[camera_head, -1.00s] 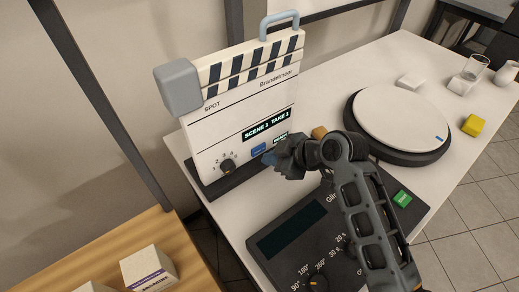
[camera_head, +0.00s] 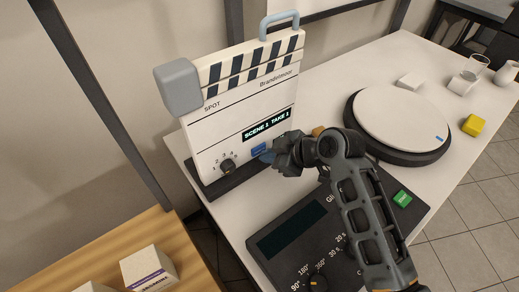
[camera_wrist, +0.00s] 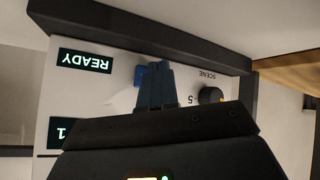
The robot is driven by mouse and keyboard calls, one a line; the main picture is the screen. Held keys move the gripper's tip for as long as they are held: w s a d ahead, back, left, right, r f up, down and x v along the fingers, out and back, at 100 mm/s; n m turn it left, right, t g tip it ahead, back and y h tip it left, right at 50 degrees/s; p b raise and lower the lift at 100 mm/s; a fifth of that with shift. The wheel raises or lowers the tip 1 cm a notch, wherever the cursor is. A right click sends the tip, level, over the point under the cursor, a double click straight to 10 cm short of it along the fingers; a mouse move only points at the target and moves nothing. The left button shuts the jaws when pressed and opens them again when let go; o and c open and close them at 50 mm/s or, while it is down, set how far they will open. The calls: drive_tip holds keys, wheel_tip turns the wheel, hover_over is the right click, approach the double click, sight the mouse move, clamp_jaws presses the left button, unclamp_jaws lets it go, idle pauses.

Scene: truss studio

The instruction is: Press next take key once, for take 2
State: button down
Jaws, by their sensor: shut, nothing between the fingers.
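The white clapperboard unit (camera_head: 225,125) stands upright at the table's far left side. Its display (camera_head: 266,124) reads SCENE 1 TAKE 1. The blue key (camera_head: 258,149) is on its face below that display; it also shows in the wrist view (camera_wrist: 138,75), partly covered by my fingers. My gripper (camera_head: 267,157) is shut and empty, its blue fingertips (camera_wrist: 154,72) right at the key's edge. I cannot tell whether they touch it. A small display (camera_wrist: 84,61) reads READY, upside down in the wrist view.
A scene knob (camera_head: 228,166) sits left of the key. A dark control panel (camera_head: 285,240) with a green key (camera_head: 402,198) lies below my arm. A round turntable (camera_head: 400,118), a yellow block (camera_head: 473,125) and a glass (camera_head: 475,67) are to the right.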

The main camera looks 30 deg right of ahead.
drive_tip(key=shift+w+a, duration=0.1)
drive_tip(key=shift+w, duration=0.25)
idle(0.7)
drive_tip(key=shift+s, duration=0.8)
drive_tip(key=shift+d+p, duration=0.2)
drive_tip(key=shift+p, duration=0.1)
drive_tip(key=shift+s+d+p, duration=0.25)
drive_tip(key=shift+s+p, duration=0.05)
drive_tip(key=shift+s, duration=0.95)
drive_tip(key=shift+s+d+p, duration=0.2)
drive_tip(key=shift+s+p, duration=0.1)
drive_tip(key=shift+s, duration=0.9)
